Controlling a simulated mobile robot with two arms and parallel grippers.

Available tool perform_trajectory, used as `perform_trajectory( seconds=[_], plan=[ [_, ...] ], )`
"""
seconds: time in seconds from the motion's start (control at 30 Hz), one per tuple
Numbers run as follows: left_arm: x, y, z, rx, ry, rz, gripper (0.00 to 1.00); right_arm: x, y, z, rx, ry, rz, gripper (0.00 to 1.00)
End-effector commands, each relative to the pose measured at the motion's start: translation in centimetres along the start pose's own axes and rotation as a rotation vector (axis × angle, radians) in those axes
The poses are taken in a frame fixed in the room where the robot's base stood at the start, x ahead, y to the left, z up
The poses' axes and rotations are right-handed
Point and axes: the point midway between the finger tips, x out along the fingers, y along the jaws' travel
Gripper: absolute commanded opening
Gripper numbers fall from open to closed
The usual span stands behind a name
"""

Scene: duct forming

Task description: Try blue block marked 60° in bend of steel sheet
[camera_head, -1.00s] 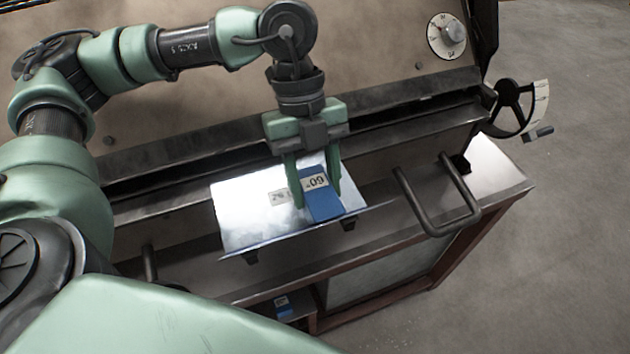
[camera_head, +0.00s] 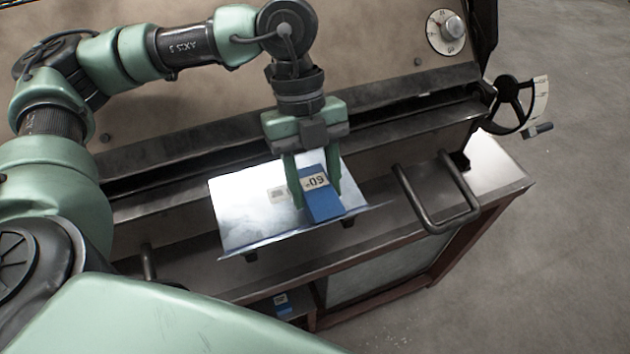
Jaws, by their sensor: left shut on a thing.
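The blue block marked 60° (camera_head: 323,206) is between the fingers of my left gripper (camera_head: 319,191), which is shut on it. Its pale label faces up. The steel sheet (camera_head: 245,217) is bright and shiny, with a small label and a bend along its front edge. The block is over the right part of the sheet, near that edge. I cannot tell whether the block touches the bend. My right gripper is not in view.
The folding machine (camera_head: 420,148) has a long dark beam behind the sheet. A bar handle (camera_head: 436,205) sticks out right of the sheet. A handwheel (camera_head: 511,106) and a dial (camera_head: 446,32) are farther right. Another blue block (camera_head: 283,305) lies on the shelf below.

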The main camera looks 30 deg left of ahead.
Motion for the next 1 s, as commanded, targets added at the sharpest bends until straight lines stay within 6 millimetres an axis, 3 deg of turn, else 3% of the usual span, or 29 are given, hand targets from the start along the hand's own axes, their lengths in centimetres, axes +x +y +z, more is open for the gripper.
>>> perform_trajectory(
  seconds=[0.57, 1.0],
  plan=[
    [-0.1, 0.0, 0.0, 0.0, 0.0, -0.001, 0.0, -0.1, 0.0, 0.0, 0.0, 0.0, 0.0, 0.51],
    [-3.3, 0.0, 0.1, -0.001, 0.0, -0.002, 0.0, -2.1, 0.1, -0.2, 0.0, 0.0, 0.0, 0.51]
  ],
)
